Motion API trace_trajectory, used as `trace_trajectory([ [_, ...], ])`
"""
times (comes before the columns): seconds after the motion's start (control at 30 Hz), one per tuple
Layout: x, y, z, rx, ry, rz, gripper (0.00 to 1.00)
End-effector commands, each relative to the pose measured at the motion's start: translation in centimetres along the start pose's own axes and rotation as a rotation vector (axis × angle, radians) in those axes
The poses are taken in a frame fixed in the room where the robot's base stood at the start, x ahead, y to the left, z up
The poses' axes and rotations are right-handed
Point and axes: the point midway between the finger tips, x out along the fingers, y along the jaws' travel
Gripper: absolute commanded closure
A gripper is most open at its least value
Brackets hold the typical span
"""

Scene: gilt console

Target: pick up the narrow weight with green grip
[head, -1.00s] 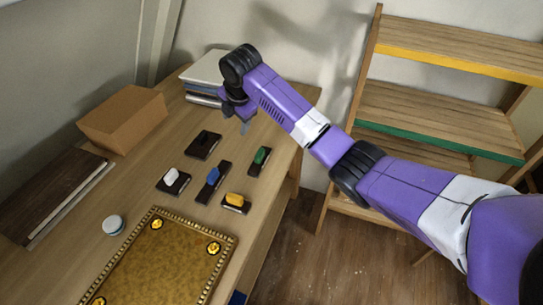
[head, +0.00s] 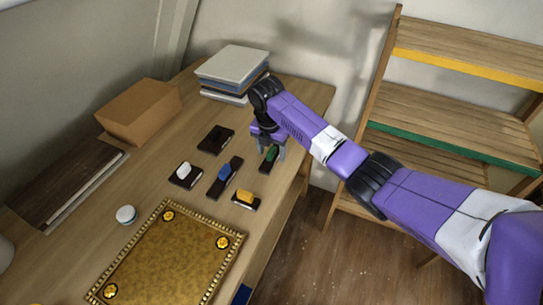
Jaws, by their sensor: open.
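The narrow weight with green grip (head: 270,157) lies on the wooden table, toward its right edge. It is a dark narrow block with a green top. My gripper (head: 268,150) is open and points down right at this weight, with a finger showing on either side of it. The gripper partly hides the weight's far end. I cannot tell how far the fingertips are above the table.
Nearby lie a blue-grip weight (head: 224,176), a yellow-grip weight (head: 245,200), a white-grip weight (head: 185,175) and a dark block (head: 215,139). A gilt panel (head: 170,250), a cardboard box (head: 140,112), a book stack (head: 232,70) and a round white-topped item (head: 126,215) also occupy the table.

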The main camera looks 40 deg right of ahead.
Motion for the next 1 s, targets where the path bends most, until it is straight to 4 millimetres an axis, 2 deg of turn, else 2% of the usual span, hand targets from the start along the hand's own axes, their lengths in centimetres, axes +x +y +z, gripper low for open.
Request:
trace_trajectory([
  [0.1,0.69,-0.02,-0.04,-0.001,0.0,-0.001,0.4],
  [0.3,0.77,0.01,-0.04,0.0,-0.001,0.0,0.4],
  [0.37,0.76,0.01,-0.04,0.0,-0.001,0.0,0.5],
  [0.6,0.74,0.01,-0.04,0.0,-0.001,0.0,0.97],
  [0.63,0.74,0.01,-0.04,0.0,-0.001,0.0,1.0],
  [1.0,0.53,0.05,0.03,0.0,-0.002,0.002,1.0],
])
